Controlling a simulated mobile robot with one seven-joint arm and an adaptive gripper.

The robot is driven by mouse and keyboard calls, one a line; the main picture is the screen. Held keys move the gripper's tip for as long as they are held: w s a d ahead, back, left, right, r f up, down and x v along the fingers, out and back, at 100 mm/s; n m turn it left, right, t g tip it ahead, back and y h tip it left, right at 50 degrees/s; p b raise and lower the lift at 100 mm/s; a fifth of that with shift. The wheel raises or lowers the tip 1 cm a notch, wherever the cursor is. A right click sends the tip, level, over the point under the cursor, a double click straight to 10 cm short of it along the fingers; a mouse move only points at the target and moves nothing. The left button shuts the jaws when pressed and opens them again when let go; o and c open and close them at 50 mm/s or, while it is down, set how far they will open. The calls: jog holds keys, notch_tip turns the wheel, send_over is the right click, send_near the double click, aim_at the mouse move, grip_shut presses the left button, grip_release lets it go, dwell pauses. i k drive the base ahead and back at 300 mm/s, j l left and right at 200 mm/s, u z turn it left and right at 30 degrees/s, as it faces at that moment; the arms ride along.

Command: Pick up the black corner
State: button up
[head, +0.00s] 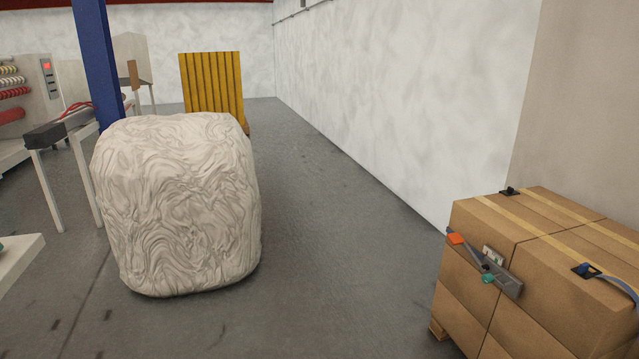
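A small black corner piece (509,191) sits at the back left top edge of a stack of brown cartons (470,265) at the right. A second dark corner piece (587,270) sits on the front top edge of the stack, with a blue-grey strap (622,286) running from it to the right. My gripper is not in view.
A large wrapped bale (180,205) stands left. The grey floor (340,260) between is clear.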

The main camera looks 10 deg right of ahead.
aim_at(510, 190)
jog(key=i, duration=1.45)
jog(key=i+z, duration=0.25)
jog(key=i, duration=0.15)
jog(key=i+j+z, duration=0.1)
jog(key=i+z, duration=0.2)
jog(key=i+j+z, duration=0.25)
jog(key=i, duration=0.2)
jog(key=i+z, duration=0.25)
jog(key=z, duration=0.15)
jog(key=i+j+z, duration=0.15)
jog(key=z, duration=0.3)
jog(key=i+j+z, duration=0.2)
jog(key=i+z, duration=0.2)
jog(key=i+j+z, duration=0.5)
jog(key=j+z, duration=0.35)
jog(key=i+z, duration=0.2)
jog(key=i, duration=0.4)
